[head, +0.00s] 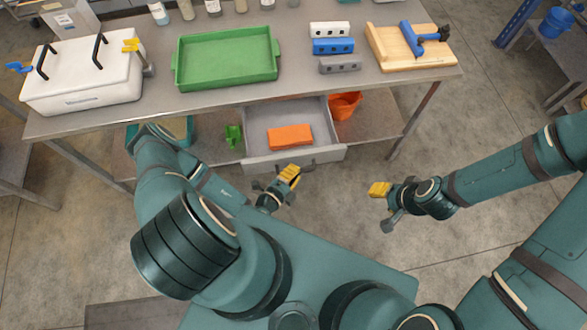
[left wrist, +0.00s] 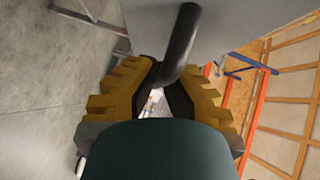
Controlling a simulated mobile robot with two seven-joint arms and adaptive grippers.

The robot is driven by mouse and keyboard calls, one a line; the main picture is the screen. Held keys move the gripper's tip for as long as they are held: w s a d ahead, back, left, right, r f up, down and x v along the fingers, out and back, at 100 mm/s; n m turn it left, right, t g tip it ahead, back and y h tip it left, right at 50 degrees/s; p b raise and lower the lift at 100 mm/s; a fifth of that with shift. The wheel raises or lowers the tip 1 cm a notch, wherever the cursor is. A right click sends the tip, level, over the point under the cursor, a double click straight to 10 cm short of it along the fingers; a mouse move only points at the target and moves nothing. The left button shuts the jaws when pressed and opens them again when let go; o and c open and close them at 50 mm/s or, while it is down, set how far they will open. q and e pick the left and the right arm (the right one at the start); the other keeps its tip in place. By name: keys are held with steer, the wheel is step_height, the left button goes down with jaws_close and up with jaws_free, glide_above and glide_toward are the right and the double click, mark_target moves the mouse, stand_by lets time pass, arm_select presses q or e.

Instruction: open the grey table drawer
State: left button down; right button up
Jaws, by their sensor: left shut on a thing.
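The grey drawer (head: 254,146) under the table is pulled out, and its inside shows in the head view. An orange block (head: 290,136) lies in it. A dark bar handle (head: 309,166) is on its front. My left gripper (head: 289,177) is at the drawer front, shut on the handle. In the left wrist view the dark handle (left wrist: 181,45) passes between the yellow ridged fingers (left wrist: 158,95). My right gripper (head: 384,203) is off to the right, apart from the drawer; its finger gap is too unclear to judge.
The table (head: 300,95) carries a white lidded box (head: 85,75), a green tray (head: 226,58), several small blocks and a wooden board (head: 410,55). An orange bucket (head: 345,105) stands on the lower shelf beside the drawer. The floor between my grippers is clear.

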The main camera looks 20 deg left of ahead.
arm_select(q)
steer(key=shift+d, duration=0.1)
steer(key=c, duration=1)
jaws_free()
steer(key=v, duration=1.2)
